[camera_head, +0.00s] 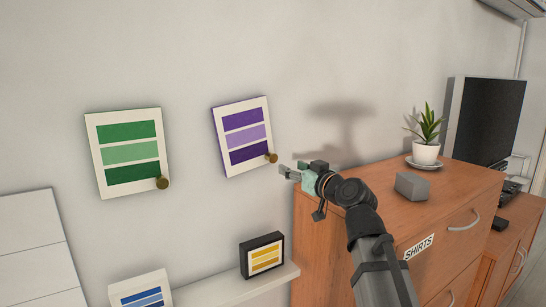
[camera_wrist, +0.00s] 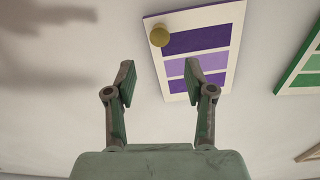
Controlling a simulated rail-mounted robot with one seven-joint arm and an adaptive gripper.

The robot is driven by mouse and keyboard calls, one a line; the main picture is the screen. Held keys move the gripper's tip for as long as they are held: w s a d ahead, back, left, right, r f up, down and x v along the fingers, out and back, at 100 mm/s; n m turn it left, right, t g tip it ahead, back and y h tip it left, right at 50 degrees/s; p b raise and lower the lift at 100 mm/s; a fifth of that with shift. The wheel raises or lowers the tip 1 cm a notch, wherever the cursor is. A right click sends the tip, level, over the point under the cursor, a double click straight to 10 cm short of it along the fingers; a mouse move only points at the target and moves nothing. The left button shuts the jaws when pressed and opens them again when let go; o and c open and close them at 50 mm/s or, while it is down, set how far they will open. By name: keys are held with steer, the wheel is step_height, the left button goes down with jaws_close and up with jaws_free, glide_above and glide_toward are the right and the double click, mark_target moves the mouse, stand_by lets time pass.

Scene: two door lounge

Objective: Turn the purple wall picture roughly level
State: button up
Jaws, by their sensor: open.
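The purple wall picture (camera_head: 232,112) hangs on the wall, white with three purple bands. Its right side is higher than its left, so it is tilted more than the green picture. A brass knob (camera_head: 272,158) sits at its lower right corner. My gripper (camera_head: 285,170) is open and empty, just right of and below that knob, apart from it. In the wrist view the picture (camera_wrist: 227,38) and its knob (camera_wrist: 159,36) appear beyond my open fingers (camera_wrist: 160,75), with the knob ahead of the gap between them.
A green picture (camera_head: 129,153) with a similar knob hangs to the left. Below, a white shelf (camera_head: 220,291) holds a yellow picture (camera_head: 262,256) and a blue one (camera_head: 140,291). A wooden dresser (camera_head: 320,235) with a plant (camera_head: 427,148) and grey box (camera_head: 411,186) stands right.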

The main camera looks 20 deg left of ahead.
mark_target(274, 159)
steer(key=p+x, duration=0.2)
steer(key=x, duration=0.7)
steer(key=shift+w+a+r, duration=0.1)
steer(key=shift+w+a, duration=0.15)
steer(key=shift+x, duration=0.85)
jaws_close()
